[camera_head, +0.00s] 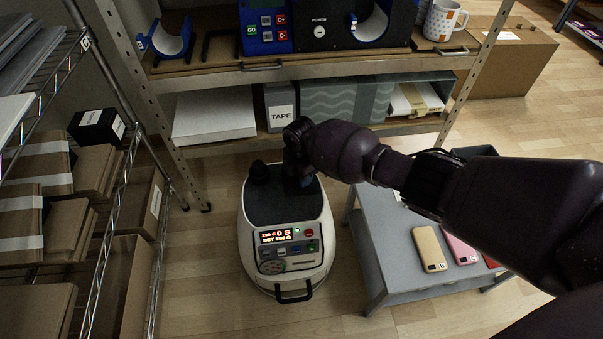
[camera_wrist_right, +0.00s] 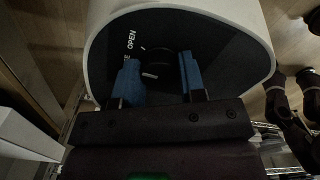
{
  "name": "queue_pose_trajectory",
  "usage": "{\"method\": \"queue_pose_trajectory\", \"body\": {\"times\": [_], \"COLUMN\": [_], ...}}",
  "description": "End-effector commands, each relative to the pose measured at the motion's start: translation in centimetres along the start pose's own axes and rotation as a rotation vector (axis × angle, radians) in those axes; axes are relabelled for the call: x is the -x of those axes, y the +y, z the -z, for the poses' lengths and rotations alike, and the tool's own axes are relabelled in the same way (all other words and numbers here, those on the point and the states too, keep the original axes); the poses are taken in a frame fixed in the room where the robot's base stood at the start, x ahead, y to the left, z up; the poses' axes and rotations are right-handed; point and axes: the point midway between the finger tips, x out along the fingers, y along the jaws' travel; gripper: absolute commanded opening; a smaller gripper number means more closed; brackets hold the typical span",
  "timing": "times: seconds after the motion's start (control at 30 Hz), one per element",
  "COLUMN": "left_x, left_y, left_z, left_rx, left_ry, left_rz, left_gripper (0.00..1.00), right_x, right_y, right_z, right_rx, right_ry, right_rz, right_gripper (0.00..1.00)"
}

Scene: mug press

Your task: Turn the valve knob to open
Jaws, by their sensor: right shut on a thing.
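The white machine (camera_head: 243,235) stands on the floor, with a dark top and a lit front panel (camera_head: 285,245). My right gripper (camera_head: 303,180) reaches down onto the right back part of its top. In the right wrist view, the gripper's two blue fingers (camera_wrist_right: 160,78) are shut on the dark round valve knob (camera_wrist_right: 154,66), one on each side. A pale mark shows on the knob. The word OPEN is printed beside it, with another label partly hidden by a finger. In the head view my gripper and arm hide the knob. My left gripper is not in view.
A black cap (camera_head: 259,172) stands up on the machine's top, left of my gripper. A low grey table (camera_head: 385,240) with phones stands close on the right. Shelves with a tape box (camera_head: 281,108) are behind; a wire rack of cartons (camera_head: 75,220) is left.

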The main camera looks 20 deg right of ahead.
Motion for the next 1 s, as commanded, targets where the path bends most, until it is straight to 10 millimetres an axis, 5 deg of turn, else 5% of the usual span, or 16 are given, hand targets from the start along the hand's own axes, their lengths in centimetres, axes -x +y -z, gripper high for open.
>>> {"method": "queue_pose_trajectory", "body": {"times": [0.5, 1.0], "left_x": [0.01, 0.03], "left_y": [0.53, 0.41], "left_z": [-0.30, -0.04], "left_rx": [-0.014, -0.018], "left_ry": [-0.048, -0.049], "left_rz": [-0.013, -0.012], "left_gripper": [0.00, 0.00], "right_x": [0.07, -0.10], "right_y": [-0.02, -0.09], "right_z": [0.03, 0.06], "right_rx": [-0.350, -0.421], "right_ry": [0.001, 0.001], "right_rz": [0.000, 0.001], "right_gripper": [0.14, 0.14]}}
